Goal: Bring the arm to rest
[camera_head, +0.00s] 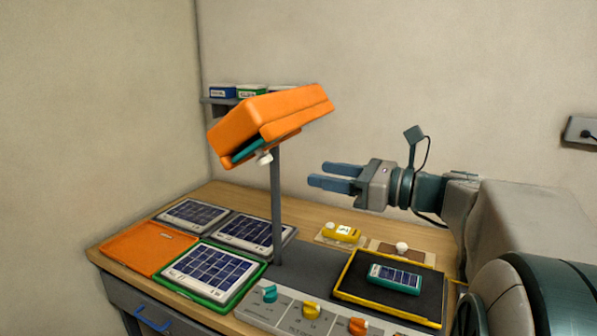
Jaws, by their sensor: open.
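My gripper (336,177) is at the end of my arm, which reaches in from the right. Its two blue fingers point left and are apart, with nothing between them. It hangs in the air above the back part of the workbench (318,215), to the right of the grey post (276,205). It appears clear of everything around it.
An orange angled housing (270,115) tops the post, left of my gripper. Below lie solar panels (210,270), an orange tray (145,248), a yellow device (342,233), a black mat (350,275) with a teal device (394,279), and a knob panel (290,308). A shelf (216,101) holds boxes.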

